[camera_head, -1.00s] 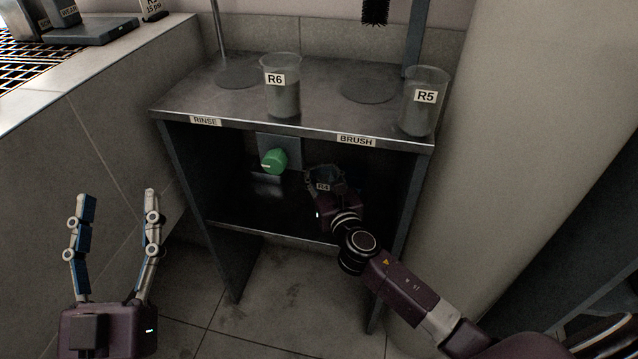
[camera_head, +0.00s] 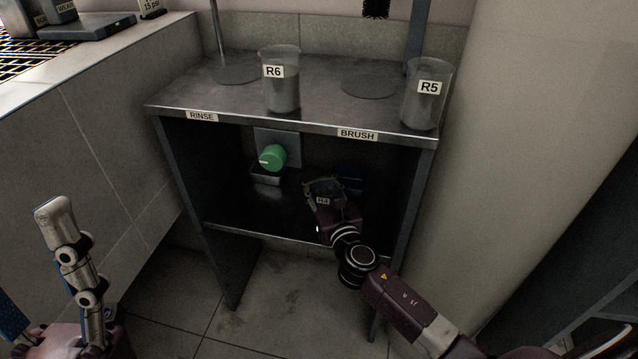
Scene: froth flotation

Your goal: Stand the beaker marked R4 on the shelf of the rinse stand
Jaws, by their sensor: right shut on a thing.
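The beaker marked R4 (camera_head: 322,200) is in the dark space under the top of the rinse stand (camera_head: 215,83), above or at its lower shelf (camera_head: 262,222). My right gripper (camera_head: 324,190) is shut on it. The beaker looks about upright; I cannot tell whether its base touches the shelf. Beaker R6 (camera_head: 281,92) and beaker R5 (camera_head: 424,108) stand on the stand's top.
A dark brush (camera_head: 375,8) hangs above the top. A tiled counter wall (camera_head: 110,150) lies left, a pale column (camera_head: 520,130) right.

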